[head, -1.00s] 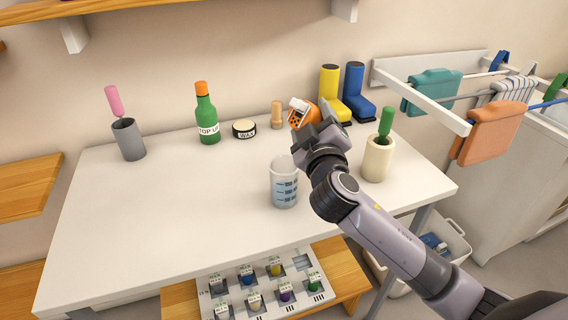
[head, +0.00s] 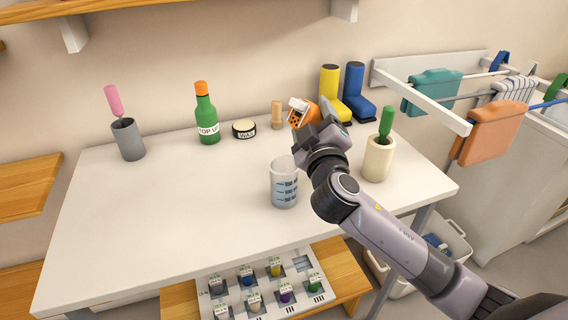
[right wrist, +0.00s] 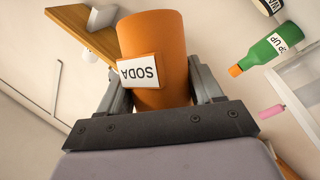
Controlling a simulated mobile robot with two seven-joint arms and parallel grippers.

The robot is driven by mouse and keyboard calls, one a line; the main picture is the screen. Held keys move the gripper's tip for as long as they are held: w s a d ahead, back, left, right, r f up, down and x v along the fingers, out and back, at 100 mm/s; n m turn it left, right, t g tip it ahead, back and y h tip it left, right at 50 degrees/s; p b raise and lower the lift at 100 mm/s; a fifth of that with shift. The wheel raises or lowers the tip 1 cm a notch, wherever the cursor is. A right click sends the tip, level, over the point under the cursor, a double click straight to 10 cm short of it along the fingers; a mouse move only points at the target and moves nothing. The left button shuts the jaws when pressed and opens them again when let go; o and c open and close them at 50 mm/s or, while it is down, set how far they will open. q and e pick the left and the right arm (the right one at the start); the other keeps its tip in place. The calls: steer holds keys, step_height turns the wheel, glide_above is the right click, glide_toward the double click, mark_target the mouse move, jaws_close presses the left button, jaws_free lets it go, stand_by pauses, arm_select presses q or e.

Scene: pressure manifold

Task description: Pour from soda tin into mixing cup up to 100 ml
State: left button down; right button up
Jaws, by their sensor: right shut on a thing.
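The orange soda tin (head: 302,112) with a white label is held in my right gripper (head: 318,124), above the back right of the table. In the right wrist view the tin (right wrist: 154,52) sits between both fingers, its "SODA" label upside down in the picture. Its contents are hidden. The clear mixing cup (head: 284,188) with dark blue level marks stands upright on the table, in front of and left of the gripper, apart from the tin. I cannot tell whether it holds liquid. My left gripper is out of view.
A beige holder (head: 376,160) with a green-handled tool stands right of my right arm. A green bottle (head: 207,118), wax tin (head: 245,129), wooden peg (head: 277,114), grey holder (head: 128,141) and yellow and blue boots (head: 356,92) line the back. The table's left middle is clear.

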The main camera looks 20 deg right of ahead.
steer(key=shift+f+n+t+b, duration=0.3)
steer(key=shift+n+t+b, duration=0.2)
steer(key=shift+n+b, duration=0.35)
stand_by(1.4)
steer(key=shift+r+n+t+y, duration=0.4)
steer(key=shift+n+t, duration=0.1)
steer(key=shift+n, duration=0.35)
stand_by(1.6)
steer(key=shift+s+a+r+n+t+y+b, duration=0.2)
steer(key=shift+a+n+t+b, duration=0.1)
steer(key=shift+n+b, duration=0.25)
steer(key=shift+s+a+r+n+t+y+b, duration=0.1)
steer(key=shift+a+r+n+t+b, duration=0.15)
steer(key=shift+n+b, duration=0.3)
stand_by(1.2)
steer(key=shift+a+r+n+y+b, duration=0.1)
steer(key=shift+n+y+b, duration=0.3)
steer(key=shift+n, duration=0.1)
stand_by(0.5)
